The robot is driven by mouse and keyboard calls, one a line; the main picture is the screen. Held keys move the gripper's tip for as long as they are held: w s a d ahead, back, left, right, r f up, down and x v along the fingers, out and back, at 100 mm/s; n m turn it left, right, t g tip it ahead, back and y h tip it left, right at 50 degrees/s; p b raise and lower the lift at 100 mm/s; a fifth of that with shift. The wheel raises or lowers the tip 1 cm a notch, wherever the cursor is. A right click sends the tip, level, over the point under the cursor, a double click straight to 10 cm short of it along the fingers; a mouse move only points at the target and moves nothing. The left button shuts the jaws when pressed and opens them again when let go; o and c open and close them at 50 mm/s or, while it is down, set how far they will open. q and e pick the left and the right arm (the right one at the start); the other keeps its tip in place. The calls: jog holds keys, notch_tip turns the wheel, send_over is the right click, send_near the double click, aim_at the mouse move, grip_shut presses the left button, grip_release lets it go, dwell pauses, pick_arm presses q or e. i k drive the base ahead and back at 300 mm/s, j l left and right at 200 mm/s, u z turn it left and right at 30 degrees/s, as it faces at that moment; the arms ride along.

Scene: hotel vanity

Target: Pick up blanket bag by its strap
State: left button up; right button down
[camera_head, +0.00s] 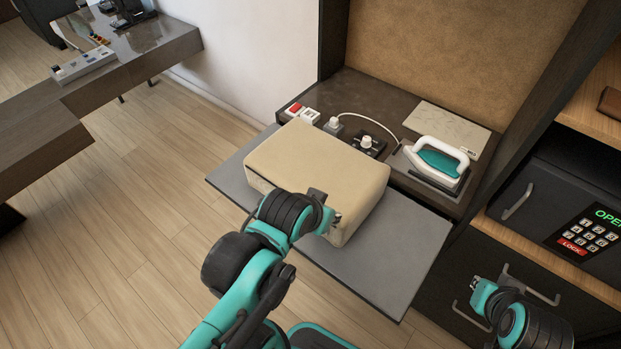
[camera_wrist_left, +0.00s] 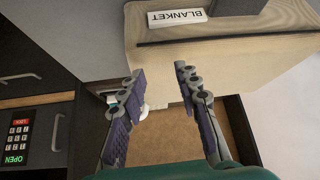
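The blanket bag (camera_head: 315,170) is a beige padded box lying on the grey pull-out shelf (camera_head: 375,270). In the left wrist view, which looks upside down, the bag (camera_wrist_left: 235,60) shows a white BLANKET label (camera_wrist_left: 178,17) and a dark strap-like band (camera_wrist_left: 215,32) beside it. My left gripper (camera_head: 335,218) is at the bag's near right side; my forearm hides part of that side. In the wrist view its two fingers (camera_wrist_left: 159,75) are spread with nothing between them, pointing toward the bag face, apart from the band. My right gripper (camera_head: 476,287) is at the lower right, its fingers unclear.
Behind the bag are an iron (camera_head: 437,163) on its stand, a black knob box (camera_head: 367,143) and a white cable. A safe (camera_head: 560,205) and drawers with handles stand at right. Floor is free at left; a desk (camera_head: 150,45) is at upper left.

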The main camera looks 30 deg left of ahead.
aim_at(300, 157)
jog(key=u, duration=1)
jog(key=k+j+u, duration=0.5)
jog(key=k, duration=0.15)
jog(key=k+j+u, duration=0.45)
jog(key=j, duration=0.25)
jog(key=k, duration=0.05)
